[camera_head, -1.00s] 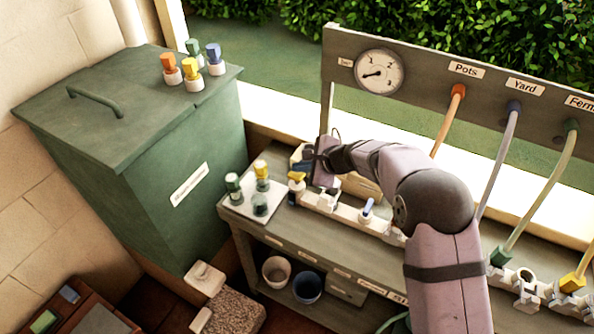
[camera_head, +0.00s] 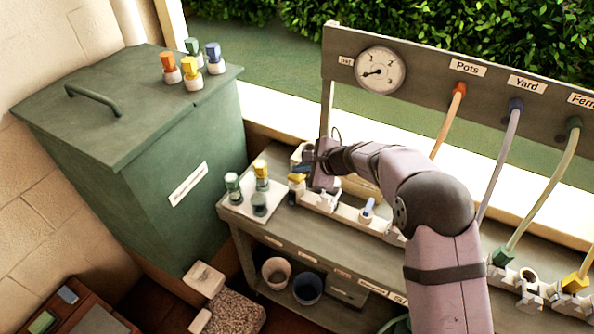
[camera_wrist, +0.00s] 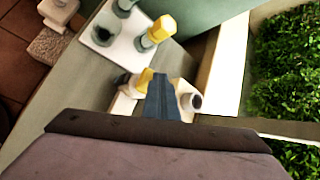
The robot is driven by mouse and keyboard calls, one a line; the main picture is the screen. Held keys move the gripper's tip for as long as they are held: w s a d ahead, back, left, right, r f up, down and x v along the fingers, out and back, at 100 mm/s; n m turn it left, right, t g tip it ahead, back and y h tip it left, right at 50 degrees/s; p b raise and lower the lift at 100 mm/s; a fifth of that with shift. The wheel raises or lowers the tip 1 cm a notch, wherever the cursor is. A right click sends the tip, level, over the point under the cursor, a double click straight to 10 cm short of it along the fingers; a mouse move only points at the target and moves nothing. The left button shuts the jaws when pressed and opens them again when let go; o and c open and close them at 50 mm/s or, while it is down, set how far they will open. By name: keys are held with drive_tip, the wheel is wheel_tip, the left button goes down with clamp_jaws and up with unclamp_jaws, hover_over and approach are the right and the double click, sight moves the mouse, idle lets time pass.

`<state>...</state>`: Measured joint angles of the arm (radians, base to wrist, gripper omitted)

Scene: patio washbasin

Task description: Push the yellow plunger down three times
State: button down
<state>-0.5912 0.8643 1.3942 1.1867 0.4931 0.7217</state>
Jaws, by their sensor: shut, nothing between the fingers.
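A yellow-topped plunger (camera_head: 297,178) stands at the left end of the white rack on the bench. It also shows in the wrist view (camera_wrist: 131,82), partly hidden by my fingers. My gripper (camera_head: 303,168) is shut and empty, with its blue-grey fingers close beside and above the yellow top. In the wrist view the shut fingers (camera_wrist: 160,88) cover its right side. I cannot tell whether they touch it or how far down it is.
A white tray (camera_head: 239,208) with several bottles, one yellow-capped (camera_head: 262,174), stands left of the rack. A green bin (camera_head: 190,130) with several capped bottles on its lid is further left. A gauge board (camera_head: 424,72) with hoses stands behind the bench.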

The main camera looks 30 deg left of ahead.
sight(300, 177)
drive_tip(key=shift+f, duration=0.35)
drive_tip(key=shift+r, duration=0.1)
drive_tip(key=shift+r+p, duration=0.8)
drive_tip(key=shift+r, duration=0.4)
drive_tip(key=shift+r+p, duration=2.45)
drive_tip(key=shift+r, duration=0.5)
drive_tip(key=shift+r, duration=0.1)
wheel_tip(300, 177, up, 3)
drive_tip(key=p, duration=0.5)
drive_tip(key=shift+f, duration=0.35)
